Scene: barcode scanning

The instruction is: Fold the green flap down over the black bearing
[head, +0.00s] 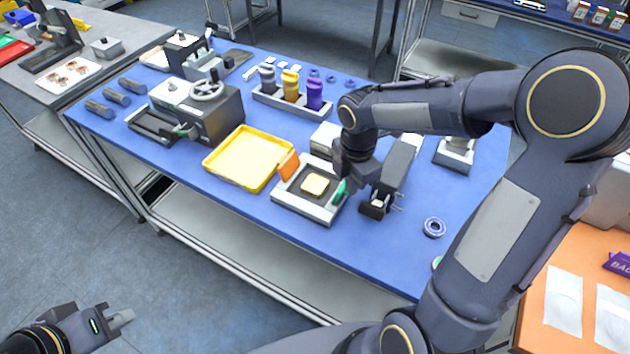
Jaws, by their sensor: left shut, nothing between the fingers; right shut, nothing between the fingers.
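A light grey fixture (290,203) stands on the blue table, with a yellowish square block (314,185) on its dark centre. The green flap (340,189) stands raised at the fixture's right edge, partly hidden by my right wrist. An orange flap (289,165) stands raised at the left edge. I cannot make out a black bearing in the fixture; a dark ring-shaped bearing (434,227) lies on the table to the right. My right gripper (376,208) is shut and empty, just right of the green flap. My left gripper (124,317) is shut and empty, away from the table.
A yellow tray (222,173) lies left of the fixture. Behind are a machine with a handwheel (207,90) and a rack (282,107) with grey, yellow and purple parts. An orange table (545,335) stands at lower right.

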